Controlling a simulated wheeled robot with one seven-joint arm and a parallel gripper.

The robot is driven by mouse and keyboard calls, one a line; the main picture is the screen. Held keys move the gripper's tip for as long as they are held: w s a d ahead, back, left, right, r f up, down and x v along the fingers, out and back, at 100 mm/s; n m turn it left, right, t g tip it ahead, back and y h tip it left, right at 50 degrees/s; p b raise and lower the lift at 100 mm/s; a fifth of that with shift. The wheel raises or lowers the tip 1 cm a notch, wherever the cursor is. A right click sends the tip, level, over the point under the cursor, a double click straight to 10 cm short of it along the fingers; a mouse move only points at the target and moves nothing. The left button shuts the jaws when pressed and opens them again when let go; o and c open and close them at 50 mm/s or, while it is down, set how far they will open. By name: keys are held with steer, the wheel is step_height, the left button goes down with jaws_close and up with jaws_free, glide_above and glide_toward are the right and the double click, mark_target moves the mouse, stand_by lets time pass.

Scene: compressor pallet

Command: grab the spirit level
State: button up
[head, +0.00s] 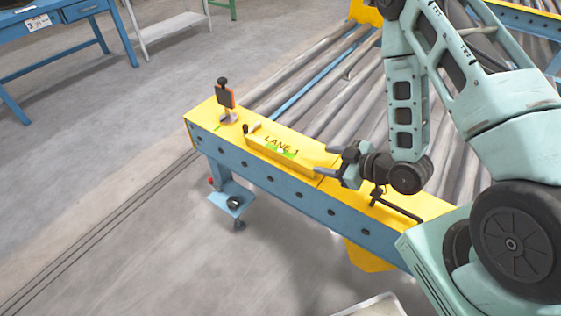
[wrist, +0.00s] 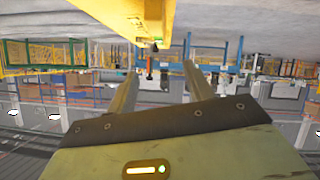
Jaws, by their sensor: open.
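The spirit level appears to be the long yellow bar (head: 280,161) with a green vial. It lies along the yellow top of the conveyor's side rail, beside the "LANE 1" lettering, and its colour blends with the rail. My gripper (head: 325,161) is open and empty at the bar's right end, fingers pointing left towards it. From the head view I cannot tell whether they touch. In the wrist view my two fingers (wrist: 160,72) stand apart with nothing between them. A yellow surface with a small green spot lies above them there; I cannot tell whether it is level or rail.
A black and orange device (head: 226,98) stands at the rail's far left end. A dark bar-like tool (head: 396,205) lies right of my gripper. Rollers (head: 325,85) lie behind; open floor is in front.

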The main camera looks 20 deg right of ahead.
steer(key=b, duration=0.9)
glide_toward(282, 152)
steer(key=x, duration=0.3)
steer(key=shift+f, duration=0.2)
steer(key=shift+b+x, duration=0.85)
steer(key=shift+x, duration=2.25)
steer(key=shift+r, duration=0.1)
jaws_close()
